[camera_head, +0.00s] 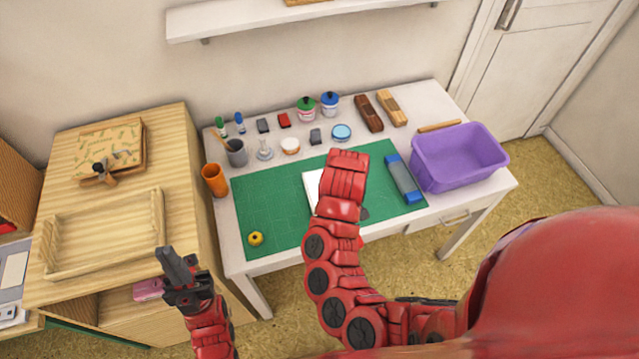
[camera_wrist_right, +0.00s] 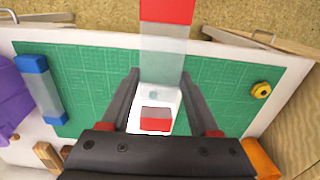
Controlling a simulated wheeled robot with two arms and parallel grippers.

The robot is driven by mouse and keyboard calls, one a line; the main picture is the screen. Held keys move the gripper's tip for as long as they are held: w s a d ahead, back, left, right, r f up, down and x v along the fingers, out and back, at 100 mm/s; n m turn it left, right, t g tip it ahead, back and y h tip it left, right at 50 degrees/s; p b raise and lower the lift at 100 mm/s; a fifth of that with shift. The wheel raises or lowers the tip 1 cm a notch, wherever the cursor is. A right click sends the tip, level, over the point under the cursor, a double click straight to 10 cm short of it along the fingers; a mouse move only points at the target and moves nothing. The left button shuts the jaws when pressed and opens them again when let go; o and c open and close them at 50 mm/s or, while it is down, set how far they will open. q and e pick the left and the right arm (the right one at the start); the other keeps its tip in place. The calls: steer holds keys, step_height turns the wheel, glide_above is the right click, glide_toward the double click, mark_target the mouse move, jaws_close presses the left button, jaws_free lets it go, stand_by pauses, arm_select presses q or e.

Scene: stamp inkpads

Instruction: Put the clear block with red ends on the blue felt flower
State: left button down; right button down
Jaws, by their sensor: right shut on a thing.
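The clear block with red ends (camera_wrist_right: 165,12) is between the fingers of my right gripper (camera_wrist_right: 160,100), which is shut on it. In the right wrist view one red end is at the top edge and another red patch shows low between the fingers. A white sheet (camera_head: 311,188) lies under my right arm, which hides much of it. A small bluish patch (camera_wrist_right: 153,96) shows between the fingers over the sheet; I cannot tell whether it is the felt flower. My left gripper (camera_head: 176,263) is empty, fingers together, near the wooden cabinet.
A clear block with blue ends (camera_head: 403,181) lies on the green mat (camera_head: 275,205), with a yellow round thing (camera_head: 256,239). A purple bin (camera_head: 460,165) stands at right. Pots, inkpads and wooden blocks line the back. An orange cup (camera_head: 215,180) stands at left.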

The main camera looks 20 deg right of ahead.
steer(key=w+b, duration=0.2)
steer(key=w, duration=0.2)
steer(key=w+f+b, duration=0.1)
steer(key=w+b, duration=0.1)
steer(key=w, duration=0.2)
steer(key=w+b, duration=0.3)
steer(key=w, duration=0.1)
steer(key=shift+w+d+f, duration=0.1)
steer(key=shift+d+f, duration=0.05)
steer(key=shift+f, duration=0.25)
steer(key=shift+w+r, duration=0.2)
steer(key=shift+w, duration=0.35)
steer(key=shift+w+r, duration=0.15)
steer(key=shift+w, duration=0.35)
steer(key=shift+w+f, duration=0.2)
steer(key=shift+w, duration=0.45)
steer(key=shift+f+p, duration=0.55)
steer(key=shift+p, duration=0.15)
steer(key=shift+f+p, duration=0.3)
steer(key=shift+f, duration=0.85)
steer(key=shift+f, duration=0.1)
